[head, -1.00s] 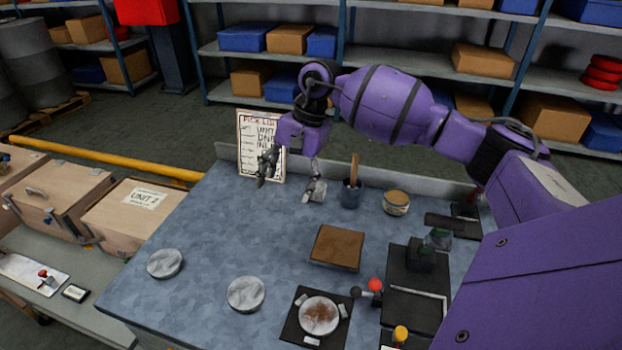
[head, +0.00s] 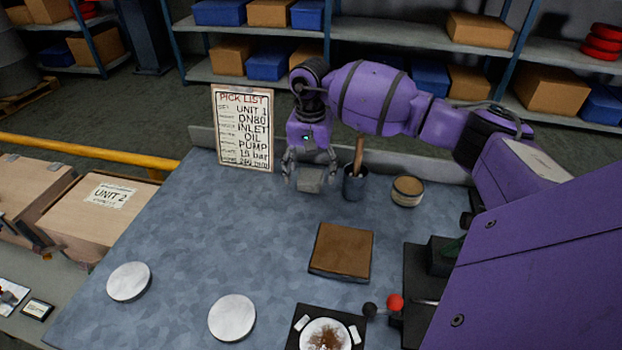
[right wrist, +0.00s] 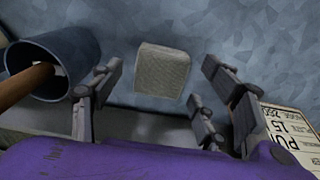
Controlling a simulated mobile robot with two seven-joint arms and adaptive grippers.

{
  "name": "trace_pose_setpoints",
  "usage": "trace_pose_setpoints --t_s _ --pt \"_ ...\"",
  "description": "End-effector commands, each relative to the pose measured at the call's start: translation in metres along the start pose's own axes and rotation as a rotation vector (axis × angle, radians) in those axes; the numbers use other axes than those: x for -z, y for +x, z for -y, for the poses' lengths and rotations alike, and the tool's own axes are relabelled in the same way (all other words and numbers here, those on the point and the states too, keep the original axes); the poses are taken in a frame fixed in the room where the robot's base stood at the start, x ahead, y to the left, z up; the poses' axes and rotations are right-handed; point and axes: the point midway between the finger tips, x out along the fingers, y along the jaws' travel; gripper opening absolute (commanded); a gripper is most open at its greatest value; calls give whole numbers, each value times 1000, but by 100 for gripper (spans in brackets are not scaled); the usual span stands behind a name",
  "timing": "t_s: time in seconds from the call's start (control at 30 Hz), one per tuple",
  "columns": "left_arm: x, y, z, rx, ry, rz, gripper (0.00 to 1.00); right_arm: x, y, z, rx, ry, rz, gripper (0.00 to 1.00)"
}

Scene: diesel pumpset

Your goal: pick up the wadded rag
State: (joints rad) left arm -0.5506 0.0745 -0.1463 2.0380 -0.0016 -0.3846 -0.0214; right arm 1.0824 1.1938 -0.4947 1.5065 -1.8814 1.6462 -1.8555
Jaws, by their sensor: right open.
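The wadded rag (head: 311,180) appears as a small grey-beige bundle on the bench top near the back edge. In the right wrist view the rag (right wrist: 162,72) has a woven texture and rounded corners, and lies ahead between the spread fingers. My right gripper (head: 309,172) is open and points down over the rag, one finger on each side. In the right wrist view the gripper (right wrist: 163,80) shows gaps between its fingers and the rag. My left gripper is out of view.
A dark cup (head: 355,184) with a wooden handle stands close right of the gripper; a pick list board (head: 243,128) stands close left. A round tin (head: 407,190), a brown slab (head: 341,251) and pale discs (head: 231,317) lie around. The bench's left middle is clear.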

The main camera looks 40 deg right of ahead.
Motion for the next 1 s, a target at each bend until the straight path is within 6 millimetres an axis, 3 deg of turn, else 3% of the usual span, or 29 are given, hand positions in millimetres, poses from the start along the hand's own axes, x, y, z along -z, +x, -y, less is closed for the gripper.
trace_pose_setpoints --t_s 0.13,0.37,0.73,1.0 --pt "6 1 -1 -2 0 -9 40 0 14 0 2 -1 0 69" --pt "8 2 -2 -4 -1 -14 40 0 16 0 1 -1 -1 69" --pt "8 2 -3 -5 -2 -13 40 0 16 0 1 -1 -1 24" --pt "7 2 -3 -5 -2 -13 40 0 14 0 2 -1 -1 24"
